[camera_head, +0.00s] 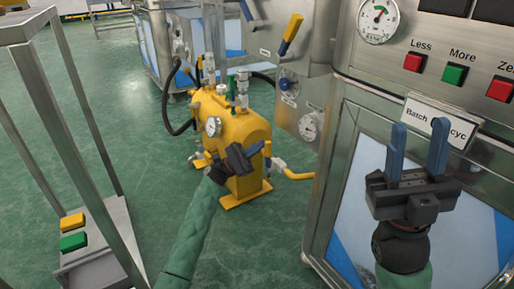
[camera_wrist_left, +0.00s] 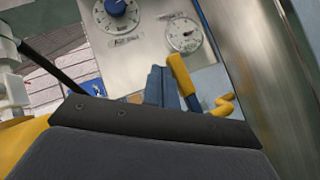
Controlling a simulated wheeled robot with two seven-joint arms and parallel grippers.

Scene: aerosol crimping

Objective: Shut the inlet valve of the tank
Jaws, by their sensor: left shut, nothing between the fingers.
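The yellow tank (camera_head: 235,125) stands on the floor in the middle of the head view, with a gauge (camera_head: 213,126) and valve fittings (camera_head: 242,82) on top. A yellow pipe (camera_head: 296,175) leaves its right side beside a pale valve body (camera_head: 279,165). My left gripper (camera_head: 258,148) is shut and empty in front of the tank's right end. In the left wrist view its blue fingers (camera_wrist_left: 158,86) are together, close beside a yellow lever handle (camera_wrist_left: 181,75); I cannot tell whether they touch. My right gripper (camera_head: 418,135) is open and empty, well to the right.
A steel machine with a panel of dials (camera_head: 311,124) stands behind and right of the tank. A cabinet with red and green buttons (camera_head: 453,75) is at the right. A steel frame (camera_head: 50,100) stands at the left. Green floor (camera_head: 150,120) is clear between.

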